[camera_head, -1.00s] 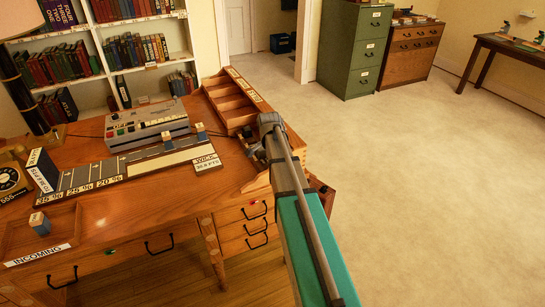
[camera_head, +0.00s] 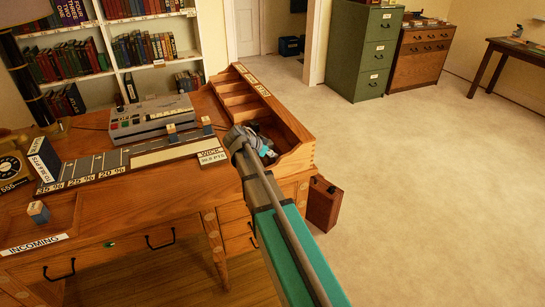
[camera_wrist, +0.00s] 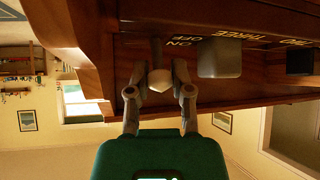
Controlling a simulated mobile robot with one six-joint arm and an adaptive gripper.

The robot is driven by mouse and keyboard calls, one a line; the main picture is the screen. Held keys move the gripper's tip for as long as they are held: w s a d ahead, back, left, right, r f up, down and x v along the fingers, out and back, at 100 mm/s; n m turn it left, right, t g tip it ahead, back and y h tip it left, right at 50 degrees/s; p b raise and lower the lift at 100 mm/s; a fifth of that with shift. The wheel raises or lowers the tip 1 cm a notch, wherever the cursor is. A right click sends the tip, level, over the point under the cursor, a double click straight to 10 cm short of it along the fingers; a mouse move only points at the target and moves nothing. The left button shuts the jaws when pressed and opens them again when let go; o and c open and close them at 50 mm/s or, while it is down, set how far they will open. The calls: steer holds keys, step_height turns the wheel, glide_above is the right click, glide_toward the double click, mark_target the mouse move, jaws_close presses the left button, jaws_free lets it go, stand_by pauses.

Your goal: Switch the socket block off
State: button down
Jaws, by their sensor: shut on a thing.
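In the wrist view, a wooden surface lettered ON and OFF beside a small lever is the likely socket block (camera_wrist: 130,95). A grey block (camera_wrist: 220,58) and a black block (camera_wrist: 300,62) sit along it, near the word THREE. My gripper (camera_wrist: 160,84) has its two fingers closed around a pale-tipped lever (camera_wrist: 159,79) next to the ON and OFF lettering. The lever's exact position is unclear. In the head view, my gripper (camera_head: 238,140) is at the front of the wooden organizer (camera_head: 295,140), and the lever is hidden.
The desk (camera_head: 140,200) holds a grey machine (camera_head: 150,118), a marked strip, a white card (camera_head: 211,156), small blocks and a telephone (camera_head: 12,168). A brown case (camera_head: 323,203) stands beside the desk. The floor to the right is open. A green cabinet (camera_head: 366,50) stands behind.

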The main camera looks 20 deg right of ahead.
steer(key=shift+s+h, duration=0.1)
steer(key=shift+h, duration=0.2)
steer(key=shift+c, duration=2.4)
jaws_free()
steer(key=shift+d+r+y+p, duration=0.1)
steer(key=shift+y+p, duration=0.3)
steer(key=shift+p, duration=0.05)
